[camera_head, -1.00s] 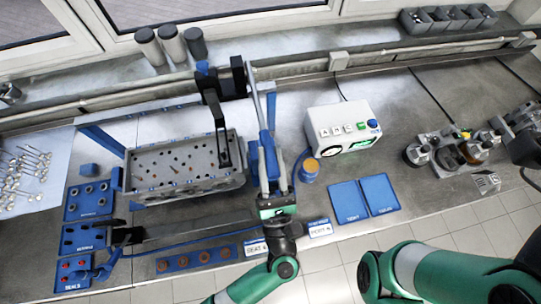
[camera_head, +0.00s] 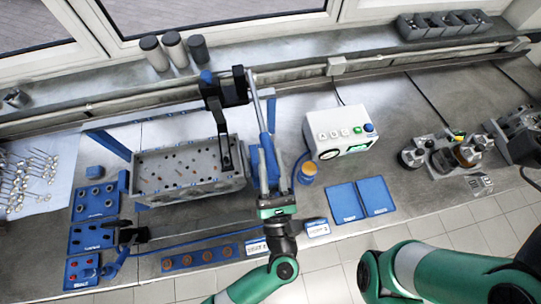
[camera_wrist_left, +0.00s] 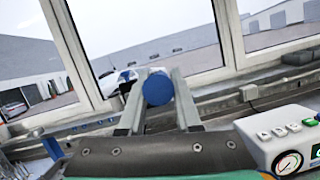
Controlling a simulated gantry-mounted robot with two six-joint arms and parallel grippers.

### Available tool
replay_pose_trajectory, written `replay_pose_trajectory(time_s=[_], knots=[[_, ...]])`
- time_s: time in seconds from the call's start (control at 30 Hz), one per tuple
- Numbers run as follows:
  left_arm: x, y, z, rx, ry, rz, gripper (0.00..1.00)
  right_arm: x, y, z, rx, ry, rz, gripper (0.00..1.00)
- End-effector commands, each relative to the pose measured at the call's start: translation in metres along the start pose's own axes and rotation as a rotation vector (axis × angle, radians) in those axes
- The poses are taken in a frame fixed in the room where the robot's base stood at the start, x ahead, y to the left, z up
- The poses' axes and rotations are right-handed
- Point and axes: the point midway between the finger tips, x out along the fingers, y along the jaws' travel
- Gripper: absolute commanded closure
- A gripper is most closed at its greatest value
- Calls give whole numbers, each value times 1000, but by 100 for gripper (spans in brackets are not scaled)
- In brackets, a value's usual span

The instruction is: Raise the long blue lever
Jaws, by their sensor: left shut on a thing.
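The long blue lever (camera_head: 265,146) stands right of the engine block, its grey rod running up toward a black bracket (camera_head: 234,88). My left gripper (camera_head: 266,148) reaches up from the front edge of the bench and is shut on the lever, with a finger on each side of it. In the left wrist view, the lever's round blue end (camera_wrist_left: 158,88) shows between the two grey fingers. My right arm crosses the lower right, but its gripper is out of view.
The grey engine block (camera_head: 190,172) lies left of the lever, with a black arm (camera_head: 224,150) hanging over its right end. A white control box (camera_head: 341,132) and an orange-topped blue cylinder (camera_head: 307,172) stand right of the lever. Blue trays (camera_head: 361,200) lie at the front right.

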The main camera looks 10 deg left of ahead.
Motion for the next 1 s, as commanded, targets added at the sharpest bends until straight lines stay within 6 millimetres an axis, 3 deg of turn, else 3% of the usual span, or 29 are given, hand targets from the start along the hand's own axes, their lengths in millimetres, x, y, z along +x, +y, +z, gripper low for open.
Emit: replay_pose_trajectory(time_s=[0.03,0.4,0.7,1.0], knots=[[7,4,22,-5,19,-3,100,19,0,-18,0,1,0,100],[44,18,80,-27,250,-44,100,86,0,-79,0,1,0,100],[80,26,110,-44,433,-78,100,92,0,-85,0,0,0,100],[98,30,122,-43,525,-96,100,92,0,-85,0,0,0,100]])
